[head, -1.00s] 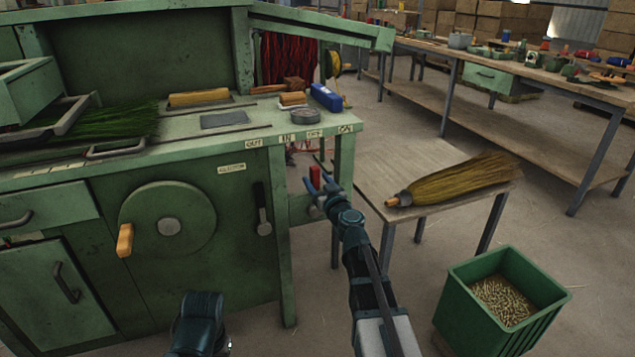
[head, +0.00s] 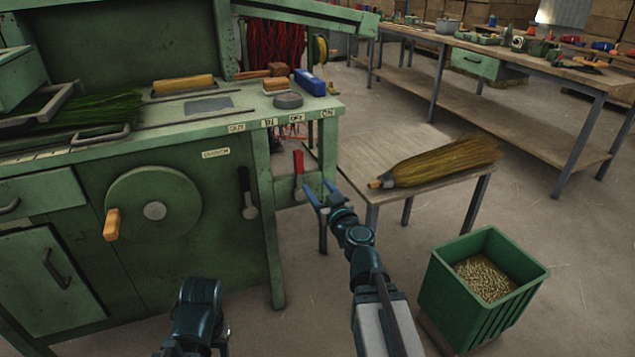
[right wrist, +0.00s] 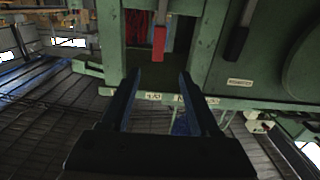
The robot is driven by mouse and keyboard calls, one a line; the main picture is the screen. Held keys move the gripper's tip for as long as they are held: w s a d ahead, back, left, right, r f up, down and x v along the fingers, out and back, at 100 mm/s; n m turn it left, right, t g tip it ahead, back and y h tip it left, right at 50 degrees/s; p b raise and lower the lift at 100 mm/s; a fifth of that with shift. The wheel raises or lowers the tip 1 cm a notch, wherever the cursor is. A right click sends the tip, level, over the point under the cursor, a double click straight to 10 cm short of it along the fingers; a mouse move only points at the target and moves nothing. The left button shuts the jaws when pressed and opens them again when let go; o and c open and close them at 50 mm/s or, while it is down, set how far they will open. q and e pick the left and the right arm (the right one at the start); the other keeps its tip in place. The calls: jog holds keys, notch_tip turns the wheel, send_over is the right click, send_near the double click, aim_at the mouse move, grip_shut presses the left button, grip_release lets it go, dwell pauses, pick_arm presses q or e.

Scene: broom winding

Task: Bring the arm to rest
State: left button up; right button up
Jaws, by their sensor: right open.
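My right gripper (head: 322,196) is open and empty in front of the green bench's right end. Its two fingers stand apart in the right wrist view (right wrist: 160,92), with nothing between them. A red-handled lever (head: 298,168) hangs on the bench just left of the fingertips; it also shows ahead of the fingers in the right wrist view (right wrist: 158,42). A dark part of my left arm (head: 197,310) shows at the bottom; its gripper is out of view. A finished broom (head: 445,164) lies on the small side table (head: 372,152), right of my right gripper.
The green winding bench (head: 185,145) with its crank wheel (head: 155,205) fills the left. A green bin (head: 470,315) of clippings stands right of my right forearm. A long workbench (head: 480,95) stands behind. Bare floor lies between the side table and the bin.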

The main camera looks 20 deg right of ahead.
jog(key=shift+s, duration=0.15)
jog(key=s+a+f+n+g+y, duration=0.35)
jog(key=a+f+g, duration=0.2)
jog(key=a, duration=0.65)
jog(key=s+a+f+n+g+y, duration=0.4)
jog(key=a+f, duration=0.3)
jog(key=a, duration=0.6)
jog(key=s+d+f+m+g+h, duration=0.1)
jog(key=s+f+m+g+h, duration=0.1)
jog(key=s+f+g+h, duration=0.45)
jog(key=s+d+f+m+g+h, duration=0.1)
jog(key=s+f+g+h, duration=0.15)
jog(key=s, duration=0.65)
notch_tip(320, 180, up, 37)
jog(key=m+p, duration=0.1)
jog(key=p, duration=3.6)
jog(key=shift+s+d+f, duration=0.15)
jog(key=shift+s+d, duration=0.1)
jog(key=shift+s, duration=0.05)
